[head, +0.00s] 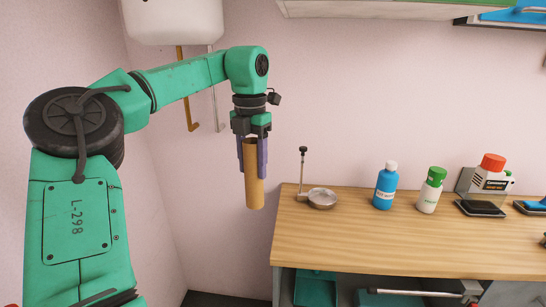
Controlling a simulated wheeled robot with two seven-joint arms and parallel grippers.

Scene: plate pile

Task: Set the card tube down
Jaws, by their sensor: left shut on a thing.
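My left gripper (254,157) points down at the end of the green arm, left of the wooden counter. Its purple-grey fingers are shut on the card tube (255,188), a tan cylinder held upright. The tube hangs below the fingers, with its upper part between them. In the picture it is just left of the counter's left edge, and nothing shows under it. I cannot tell its distance from the counter. My right gripper is not in view.
The wooden counter (400,236) holds a metal dish (322,198) by a thin stand (303,172), a blue bottle (386,186), a white bottle with green cap (430,190) and a red-capped container (490,180). Its front strip is clear. A cabinet (385,8) hangs above.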

